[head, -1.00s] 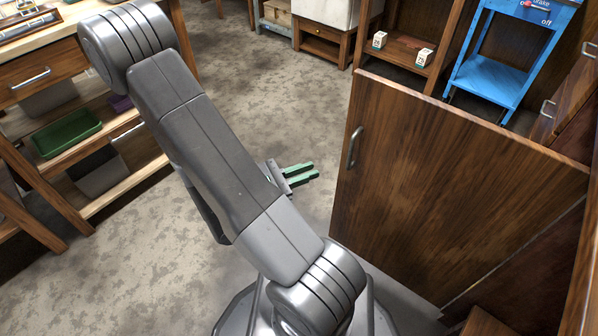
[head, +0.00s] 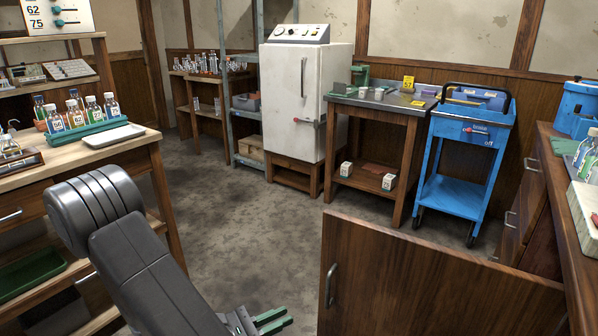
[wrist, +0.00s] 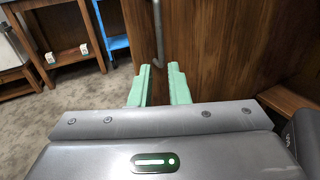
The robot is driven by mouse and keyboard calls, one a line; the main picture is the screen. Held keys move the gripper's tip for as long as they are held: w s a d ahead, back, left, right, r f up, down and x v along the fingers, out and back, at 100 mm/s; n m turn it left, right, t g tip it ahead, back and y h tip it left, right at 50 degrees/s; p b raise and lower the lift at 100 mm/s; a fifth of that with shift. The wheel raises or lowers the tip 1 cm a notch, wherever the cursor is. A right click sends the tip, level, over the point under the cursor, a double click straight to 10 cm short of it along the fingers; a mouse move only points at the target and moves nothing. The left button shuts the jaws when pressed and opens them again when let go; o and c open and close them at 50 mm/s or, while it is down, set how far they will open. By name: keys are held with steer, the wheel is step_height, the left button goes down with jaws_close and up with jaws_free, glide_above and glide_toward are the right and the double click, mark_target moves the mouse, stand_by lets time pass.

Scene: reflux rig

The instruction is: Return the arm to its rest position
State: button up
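My arm (head: 147,274) is bent across the lower left of the head view. My gripper (head: 286,318) shows at the bottom edge there, with green fingers pointing right, toward the open wooden door. In the wrist view, the two green fingers of my gripper (wrist: 160,68) stand apart with a gap between them and nothing held. The door's metal handle (wrist: 158,35) is beyond the fingertips, apparently apart from them.
The wooden door (head: 420,285) stands open at the lower right. A wooden bench (head: 135,160) is at left. A white cabinet (head: 300,100), a side table (head: 375,115) and a blue cart (head: 450,195) stand farther back. The floor (head: 250,225) between is clear.

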steer(key=shift+b+x, duration=1.15)
steer(key=shift+x, duration=4.6)
steer(key=p, duration=0.2)
glide_toward(326, 296)
steer(key=shift+b+x, duration=1.15)
steer(key=shift+x, duration=4.2)
